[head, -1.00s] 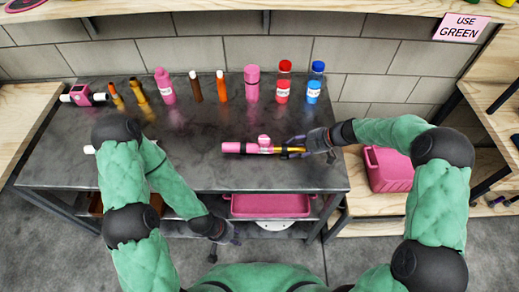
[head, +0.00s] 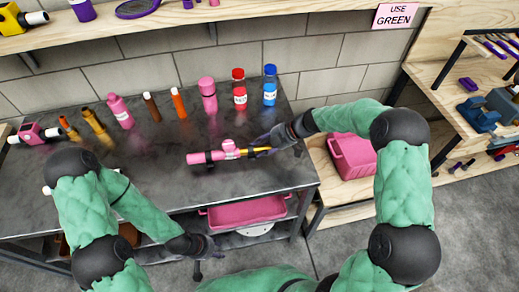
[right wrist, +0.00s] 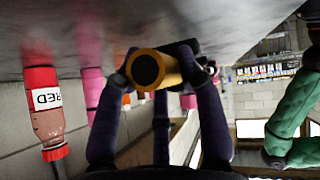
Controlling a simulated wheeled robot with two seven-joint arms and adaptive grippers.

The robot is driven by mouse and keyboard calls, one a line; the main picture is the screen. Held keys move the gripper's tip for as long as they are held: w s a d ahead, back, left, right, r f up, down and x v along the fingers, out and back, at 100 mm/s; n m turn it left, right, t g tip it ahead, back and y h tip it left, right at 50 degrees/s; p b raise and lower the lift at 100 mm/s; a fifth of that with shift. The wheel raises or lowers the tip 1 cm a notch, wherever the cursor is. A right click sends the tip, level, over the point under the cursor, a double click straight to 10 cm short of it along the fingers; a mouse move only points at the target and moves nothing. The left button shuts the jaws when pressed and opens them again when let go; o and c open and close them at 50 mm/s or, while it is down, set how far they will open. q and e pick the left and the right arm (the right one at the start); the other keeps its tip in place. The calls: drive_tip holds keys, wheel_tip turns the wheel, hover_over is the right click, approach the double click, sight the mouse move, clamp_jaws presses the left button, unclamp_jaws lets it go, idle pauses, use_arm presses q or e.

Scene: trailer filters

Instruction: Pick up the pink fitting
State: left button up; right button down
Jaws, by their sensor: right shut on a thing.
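A pink fitting (head: 229,150) with a pale band and a knob on top is part of a slim assembly lying along the worktable, with a pink cylinder (head: 198,157) on its left and a brass end on its right. My right gripper (head: 266,146) is shut on the brass end, which also shows between its fingers in the right wrist view (right wrist: 150,68). Whether the assembly touches the tabletop is unclear. Another pink fitting (head: 32,133), block-shaped with white and black ends, stands at the table's far left. My left gripper (head: 203,248) hangs before the table's front edge, its fingers unclear.
A row of bottles and tubes stands along the back, including a pink bottle (head: 120,110), a red one (head: 239,90) and a blue one (head: 270,86). A pink tray (head: 247,211) sits on the lower shelf. A pink crate (head: 352,157) stands right of the table.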

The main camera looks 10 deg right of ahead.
drive_tip(key=s+a+r+p, duration=0.2)
drive_tip(key=s+a+r, duration=0.1)
drive_tip(key=s+r, duration=0.7)
drive_tip(key=s, duration=0.3)
drive_tip(key=shift+s, duration=0.35)
drive_tip(key=shift+w+a+r, duration=0.1)
drive_tip(key=shift+w+d+b, duration=0.55)
drive_tip(key=shift+w+b, duration=0.3)
drive_tip(key=shift+w, duration=1.4)
drive_tip(key=shift+w+d+b, duration=0.55)
drive_tip(key=shift+w+b, duration=0.25)
drive_tip(key=shift+w, duration=1.5)
drive_tip(key=shift+w+d+b, duration=0.55)
drive_tip(key=shift+w+b, duration=0.3)
drive_tip(key=shift+w, duration=1.4)
